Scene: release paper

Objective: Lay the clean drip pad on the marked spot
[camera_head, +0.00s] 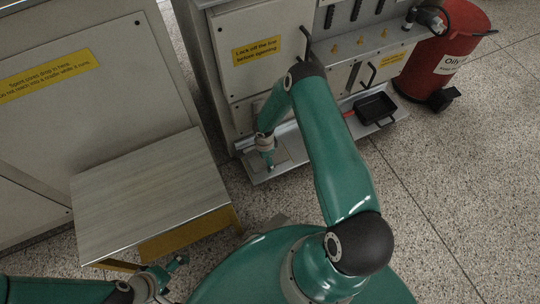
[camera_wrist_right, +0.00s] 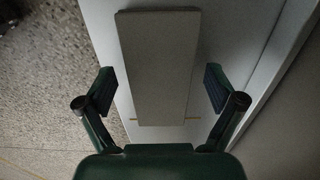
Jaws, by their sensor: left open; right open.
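A flat grey rectangular pad (camera_wrist_right: 158,62) lies on a pale ledge (camera_wrist_right: 228,50) in the right wrist view. In the head view my right gripper (camera_head: 268,164) points down over the left end of the long low tray (camera_head: 258,177). My left gripper (camera_head: 172,280) is open and empty at the bottom left, in front of the bench.
A low bench with a grey top (camera_head: 150,190) stands at left. A black pan (camera_head: 375,108) with a red handle sits on the tray's right part. A red bin (camera_head: 445,50) stands at the back right. The speckled floor (camera_head: 430,170) at right is clear.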

